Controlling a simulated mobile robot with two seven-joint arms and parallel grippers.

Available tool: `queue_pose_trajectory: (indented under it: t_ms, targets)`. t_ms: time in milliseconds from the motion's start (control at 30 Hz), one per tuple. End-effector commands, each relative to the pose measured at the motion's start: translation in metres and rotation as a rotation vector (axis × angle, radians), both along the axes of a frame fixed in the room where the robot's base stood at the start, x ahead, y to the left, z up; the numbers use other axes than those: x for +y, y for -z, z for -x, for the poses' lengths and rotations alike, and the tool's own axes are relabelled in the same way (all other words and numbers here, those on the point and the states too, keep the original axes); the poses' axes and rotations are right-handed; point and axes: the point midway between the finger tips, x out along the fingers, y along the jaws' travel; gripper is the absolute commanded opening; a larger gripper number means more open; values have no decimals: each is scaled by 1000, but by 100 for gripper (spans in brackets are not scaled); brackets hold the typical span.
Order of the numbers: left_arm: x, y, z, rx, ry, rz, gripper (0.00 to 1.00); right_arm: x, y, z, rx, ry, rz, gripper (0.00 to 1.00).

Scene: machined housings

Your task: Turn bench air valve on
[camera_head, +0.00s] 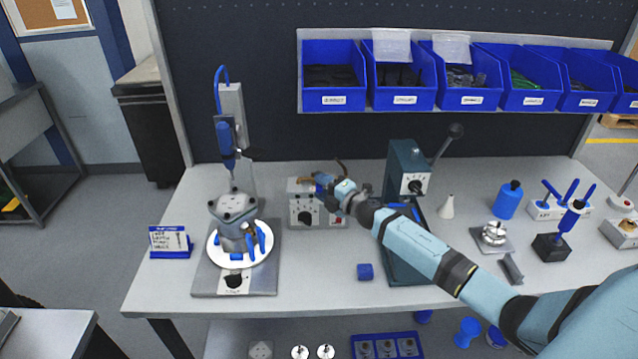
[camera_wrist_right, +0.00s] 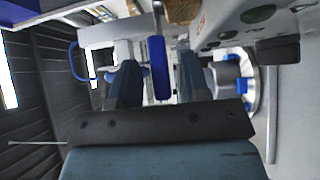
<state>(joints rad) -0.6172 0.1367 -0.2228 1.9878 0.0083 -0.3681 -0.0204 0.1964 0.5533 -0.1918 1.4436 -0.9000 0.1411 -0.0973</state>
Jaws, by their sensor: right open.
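The bench air valve appears to be the brass fitting (camera_head: 305,181) on top of the grey control box (camera_head: 304,219), with a blue lever (camera_head: 323,179) partly hidden by my gripper. In the wrist view the blue lever (camera_wrist_right: 158,68) stands between my two fingers, with a gap on each side, and a brass part (camera_wrist_right: 182,10) shows at the top edge. My right gripper (camera_head: 325,192) is open at the box, its fingers (camera_wrist_right: 158,85) on either side of the lever. Whether a finger touches the lever is unclear. My left gripper is not in view.
A fixture with a grey housing (camera_head: 236,211) on a white disc stands left of the box. A green press (camera_head: 405,178) with a lever stands close on the right, beside my arm. Blue bins (camera_head: 334,88) hang above the back.

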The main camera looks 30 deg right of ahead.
Motion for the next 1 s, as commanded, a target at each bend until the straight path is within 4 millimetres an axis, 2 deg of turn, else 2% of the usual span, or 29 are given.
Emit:
queue_pose_trajectory:
  t_ms: [133, 433, 467, 633, 867, 1000]
  targets:
    - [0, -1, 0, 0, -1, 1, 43, 3, 0, -11, 0, 0, 1, 43]
    - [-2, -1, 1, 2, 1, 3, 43, 4, 0, -13, 1, -1, 1, 43]
    - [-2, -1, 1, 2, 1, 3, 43, 4, 0, -13, 1, -1, 1, 40]
    - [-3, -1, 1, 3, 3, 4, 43, 4, 0, -13, 1, -1, 0, 1]
    - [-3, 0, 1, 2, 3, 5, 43, 2, 1, -12, 1, -14, 2, 0]
    - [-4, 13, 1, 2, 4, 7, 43, -5, 5, -10, 1, -112, 5, 0]
